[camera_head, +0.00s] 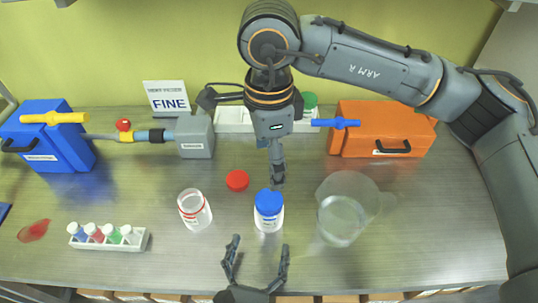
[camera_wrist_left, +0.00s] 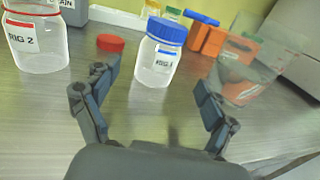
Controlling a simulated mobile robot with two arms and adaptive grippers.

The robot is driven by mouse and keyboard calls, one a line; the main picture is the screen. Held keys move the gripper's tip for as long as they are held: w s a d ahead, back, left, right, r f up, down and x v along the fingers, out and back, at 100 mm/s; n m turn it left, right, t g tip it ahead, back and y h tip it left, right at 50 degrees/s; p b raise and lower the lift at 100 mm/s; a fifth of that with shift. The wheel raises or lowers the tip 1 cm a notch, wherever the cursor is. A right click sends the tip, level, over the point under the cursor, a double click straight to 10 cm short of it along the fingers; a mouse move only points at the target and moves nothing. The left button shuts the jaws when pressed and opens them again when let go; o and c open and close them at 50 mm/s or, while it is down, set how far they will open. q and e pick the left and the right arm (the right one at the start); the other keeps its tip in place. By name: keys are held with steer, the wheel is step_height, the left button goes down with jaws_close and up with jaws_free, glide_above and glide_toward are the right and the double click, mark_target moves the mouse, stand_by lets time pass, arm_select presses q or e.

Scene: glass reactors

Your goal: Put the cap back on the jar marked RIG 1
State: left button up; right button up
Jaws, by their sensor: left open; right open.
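A clear jar with a red neck ring (camera_head: 194,210) stands uncapped on the bench; in the left wrist view its label reads RIG 2 (camera_wrist_left: 38,45). A red cap (camera_head: 237,180) lies on the bench behind and between the jars; it also shows in the left wrist view (camera_wrist_left: 110,43). My left gripper (camera_head: 260,243) is open and empty in front of the blue-capped jar. My right gripper (camera_head: 277,178) points down just behind that jar, empty.
A clear beaker (camera_head: 342,215) stands right of the blue-capped jar. A vial rack (camera_head: 108,240) and a red spill (camera_head: 33,231) are at left. A blue case (camera_head: 48,140), a grey box (camera_head: 194,138) and an orange case (camera_head: 382,130) line the back. The front right bench is clear.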

arm_select(q)
steer(key=shift+v, duration=1.15)
